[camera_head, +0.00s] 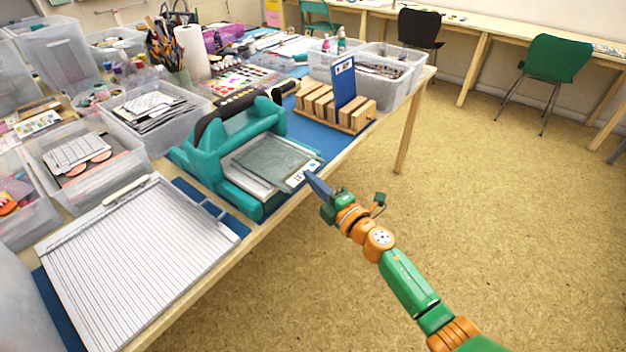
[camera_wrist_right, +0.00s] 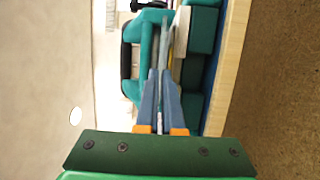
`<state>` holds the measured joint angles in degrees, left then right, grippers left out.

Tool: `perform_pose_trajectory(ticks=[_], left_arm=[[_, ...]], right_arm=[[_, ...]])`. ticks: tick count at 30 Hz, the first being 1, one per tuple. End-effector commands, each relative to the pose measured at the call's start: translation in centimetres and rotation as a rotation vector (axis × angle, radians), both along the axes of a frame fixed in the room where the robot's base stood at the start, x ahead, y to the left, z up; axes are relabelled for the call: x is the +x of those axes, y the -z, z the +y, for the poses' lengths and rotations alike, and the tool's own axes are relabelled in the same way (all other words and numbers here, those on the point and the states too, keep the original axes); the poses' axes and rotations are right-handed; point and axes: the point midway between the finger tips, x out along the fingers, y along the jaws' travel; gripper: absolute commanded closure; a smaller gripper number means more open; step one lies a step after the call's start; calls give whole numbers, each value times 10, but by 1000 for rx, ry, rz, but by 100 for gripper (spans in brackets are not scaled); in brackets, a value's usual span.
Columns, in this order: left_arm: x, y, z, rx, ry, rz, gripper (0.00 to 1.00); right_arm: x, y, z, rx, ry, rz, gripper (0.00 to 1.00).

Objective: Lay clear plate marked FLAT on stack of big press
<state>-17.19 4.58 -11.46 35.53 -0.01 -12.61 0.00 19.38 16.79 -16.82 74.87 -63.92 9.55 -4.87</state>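The teal big press (camera_head: 215,165) stands at the table's front edge. A pale stack (camera_head: 250,182) lies on its bed, also visible in the wrist view (camera_wrist_right: 182,38). The greyish clear plate (camera_head: 272,156) is over the stack, with a white label (camera_head: 303,172) at its near right corner; I cannot read the label. In the wrist view the plate (camera_wrist_right: 166,42) shows edge-on beside the stack. I cannot tell whether they touch. My right gripper (camera_head: 309,178) has its blue fingers closed on the plate's near edge (camera_wrist_right: 160,76). My left gripper is not in view.
A wooden rack (camera_head: 352,121) holding an upright blue plate (camera_head: 344,82) stands behind the press. A lined white board (camera_head: 135,260) lies front left. Clear bins (camera_head: 155,120) crowd the left side. The floor right of the table is open.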

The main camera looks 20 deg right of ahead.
Motion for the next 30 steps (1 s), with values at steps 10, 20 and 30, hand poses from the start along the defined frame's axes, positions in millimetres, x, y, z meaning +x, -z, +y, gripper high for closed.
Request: perform_pose_trajectory(ticks=[10, 20, 30], left_arm=[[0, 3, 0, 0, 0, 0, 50], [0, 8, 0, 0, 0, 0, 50], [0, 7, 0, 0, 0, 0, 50]], right_arm=[[0, 3, 0, -1, 0, 0, 100], [0, 8, 0, -2, 0, -1, 100], [0, 8, 0, -1, 0, 0, 74]])
